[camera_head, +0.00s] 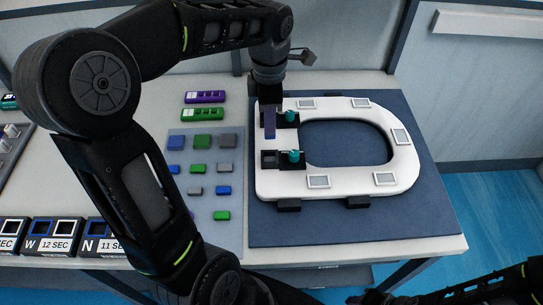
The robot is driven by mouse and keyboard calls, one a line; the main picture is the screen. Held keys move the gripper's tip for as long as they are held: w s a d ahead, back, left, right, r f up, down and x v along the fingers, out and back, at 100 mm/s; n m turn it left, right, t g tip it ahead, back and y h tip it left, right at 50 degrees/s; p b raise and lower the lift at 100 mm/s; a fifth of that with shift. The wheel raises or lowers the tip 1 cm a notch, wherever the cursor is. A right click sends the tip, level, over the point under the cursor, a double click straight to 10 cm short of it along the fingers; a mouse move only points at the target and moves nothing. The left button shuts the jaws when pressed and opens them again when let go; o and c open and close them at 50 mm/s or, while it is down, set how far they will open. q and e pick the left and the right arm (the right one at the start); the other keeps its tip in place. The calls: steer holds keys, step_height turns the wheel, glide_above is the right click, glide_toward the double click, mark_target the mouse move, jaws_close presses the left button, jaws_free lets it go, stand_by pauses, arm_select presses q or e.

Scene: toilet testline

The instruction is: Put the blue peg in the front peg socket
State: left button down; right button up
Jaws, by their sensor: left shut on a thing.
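A white toilet seat (405,170) lies on a dark blue mat. Two dark hinge mounts sit at its left end: a far one with a teal piece (291,116), and a near one (268,159) with a teal piece (294,156). My left gripper (269,100) reaches down over the far mount and is shut on a blue-purple piece (269,125), seemingly the blue peg. The piece overlaps the far mount in the picture; I cannot tell whether it touches it. The fingertips are small and partly hidden. Dark parts of my right arm show at the bottom right; its jaws are unclear.
A grey-blue board (230,240) left of the mat (340,228) holds several blue, green and grey blocks. Purple (205,97) and green (203,114) labelled strips lie behind it. Labelled boxes (42,237) stand at the front left. The mat's near strip is clear.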

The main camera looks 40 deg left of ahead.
mark_target(270, 137)
arm_select(q)
step_height(270, 137, down, 6)
steer(key=shift+f+p, duration=0.1)
steer(key=shift+p, duration=0.3)
steer(key=shift+f, duration=1.8)
steer(key=shift+f, duration=0.2)
steer(key=c, duration=1.2)
jaws_free()
steer(key=shift+r, duration=0.1)
step_height(270, 137, up, 12)
steer(key=shift+r, duration=0.1)
